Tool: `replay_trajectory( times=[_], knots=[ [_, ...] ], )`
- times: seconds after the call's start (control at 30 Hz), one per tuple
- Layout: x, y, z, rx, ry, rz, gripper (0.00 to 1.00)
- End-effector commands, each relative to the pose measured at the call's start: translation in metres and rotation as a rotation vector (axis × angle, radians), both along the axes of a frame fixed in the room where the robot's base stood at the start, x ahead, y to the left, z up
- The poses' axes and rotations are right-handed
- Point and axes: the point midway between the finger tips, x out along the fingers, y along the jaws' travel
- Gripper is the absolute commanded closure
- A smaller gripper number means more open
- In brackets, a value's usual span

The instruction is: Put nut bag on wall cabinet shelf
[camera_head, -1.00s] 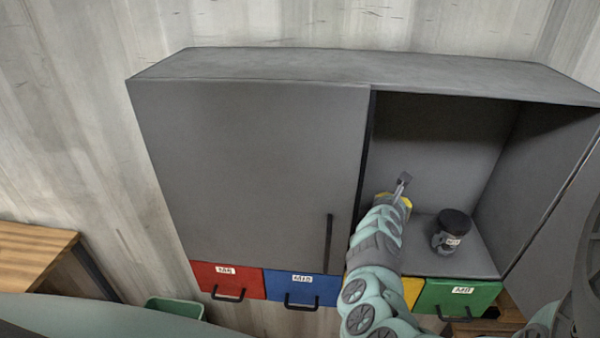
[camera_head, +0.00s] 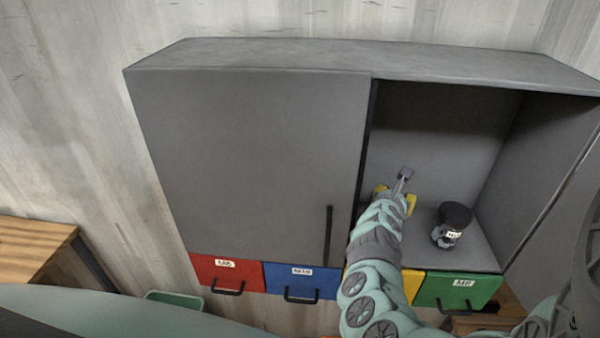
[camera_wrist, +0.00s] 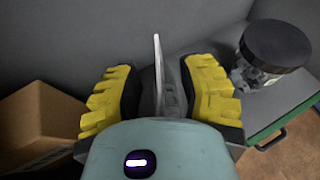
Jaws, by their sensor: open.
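The nut bag (camera_head: 404,177), a grey, narrow shape seen nearly edge-on, stands up inside the open right compartment of the wall cabinet (camera_head: 245,160). In the wrist view the bag (camera_wrist: 158,70) is upright between my fingers, with a thin pale top edge. My gripper (camera_head: 396,197) is in the compartment, its yellow-padded fingers spread open on both sides of the bag. In the wrist view my gripper (camera_wrist: 163,90) shows gaps between pads and bag. The bag's lower part is hidden by my gripper, but it appears to be on the shelf (camera_head: 470,253).
A black-lidded jar (camera_head: 452,224) stands on the shelf right of my gripper. A cardboard box (camera_wrist: 38,120) is close on the left in the wrist view. The closed left door (camera_head: 250,150) and open right door (camera_head: 562,190) flank the opening. Coloured drawers, including green (camera_head: 458,291), hang below.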

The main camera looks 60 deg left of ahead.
Motion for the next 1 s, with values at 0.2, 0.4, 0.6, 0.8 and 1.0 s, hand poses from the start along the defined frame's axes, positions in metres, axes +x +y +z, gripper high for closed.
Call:
replay_trajectory(
  times=[0.2, 0.4, 0.6, 0.8, 1.0],
  knots=[
    [-0.002, -0.001, 0.000, 0.000, 0.002, 0.001, 0.61],
    [-0.015, -0.003, 0.003, 0.004, 0.008, 0.007, 0.61],
    [-0.027, -0.016, 0.010, 0.000, 0.009, -0.007, 0.61],
    [-0.044, -0.020, 0.018, 0.006, 0.010, 0.002, 0.61],
    [-0.057, -0.028, 0.026, -0.004, -0.003, 0.001, 0.61]
  ],
)
